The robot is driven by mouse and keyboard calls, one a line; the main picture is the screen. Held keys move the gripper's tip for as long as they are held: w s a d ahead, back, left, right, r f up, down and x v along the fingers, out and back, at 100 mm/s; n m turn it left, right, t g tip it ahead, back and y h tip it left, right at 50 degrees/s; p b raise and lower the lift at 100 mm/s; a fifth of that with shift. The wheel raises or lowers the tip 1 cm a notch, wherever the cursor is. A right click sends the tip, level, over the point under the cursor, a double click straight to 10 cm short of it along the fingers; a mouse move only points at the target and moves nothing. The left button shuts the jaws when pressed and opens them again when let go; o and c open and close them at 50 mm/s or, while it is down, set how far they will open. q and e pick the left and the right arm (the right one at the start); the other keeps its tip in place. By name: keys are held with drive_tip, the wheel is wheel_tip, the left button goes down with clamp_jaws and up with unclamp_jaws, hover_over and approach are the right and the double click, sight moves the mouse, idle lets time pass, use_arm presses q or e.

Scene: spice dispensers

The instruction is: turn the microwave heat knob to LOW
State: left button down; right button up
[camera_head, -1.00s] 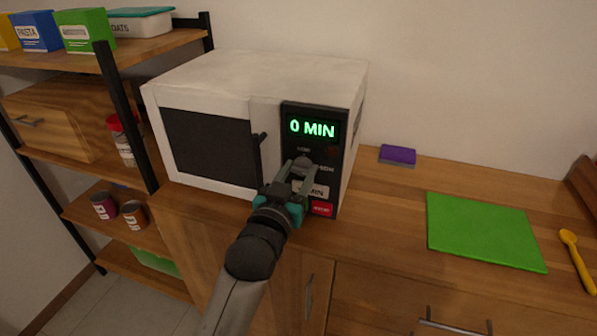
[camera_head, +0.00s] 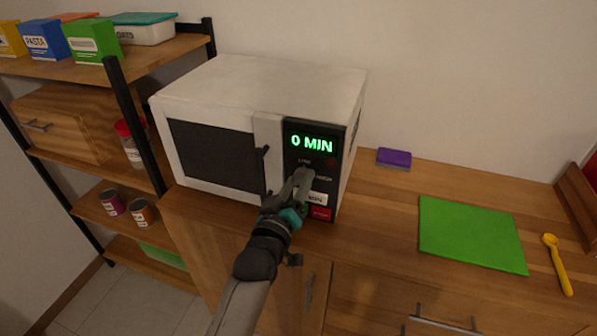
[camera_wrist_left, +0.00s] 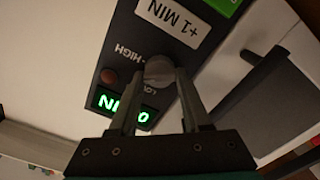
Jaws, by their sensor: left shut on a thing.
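The white microwave (camera_head: 262,82) stands on the wooden counter, with a dark control panel on its right side. Its green display (camera_head: 312,143) reads 0 MIN. My left gripper (camera_head: 302,176) reaches up to the panel and mostly hides the knob in the head view. In the left wrist view, the round grey heat knob (camera_wrist_left: 158,70) sits between the fingertips of my left gripper (camera_wrist_left: 160,77), which is shut on it. The words HIGH and LOW show beside the knob. I cannot make out where its pointer is. My right gripper is not in view.
The +1 MIN button (camera_wrist_left: 175,22) and a red button (camera_head: 320,213) are close to the gripper. The microwave door handle (camera_head: 264,164) is just left. A purple sponge (camera_head: 394,158) and green board (camera_head: 470,234) lie to the right. A shelf stands left.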

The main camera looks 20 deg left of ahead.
use_arm(q)
drive_tip(key=shift+r+n+p, duration=0.1)
drive_tip(key=shift+n+p, duration=0.45)
drive_tip(key=shift+n, duration=0.45)
drive_tip(key=n+p, duration=0.1)
drive_tip(key=n, duration=0.1)
drive_tip(key=shift+n, duration=0.3)
drive_tip(key=n+p, duration=0.1)
drive_tip(key=n, duration=0.1)
drive_tip(key=shift+a+n, duration=0.1)
drive_tip(key=shift+n, duration=0.2)
drive_tip(key=shift+f+n, duration=0.15)
drive_tip(key=shift+n, duration=0.8)
drive_tip(key=shift+f+n, duration=0.1)
drive_tip(key=shift+n, duration=0.85)
drive_tip(key=shift+c, duration=1.8)
unclamp_jaws()
drive_tip(key=shift+s, duration=0.15)
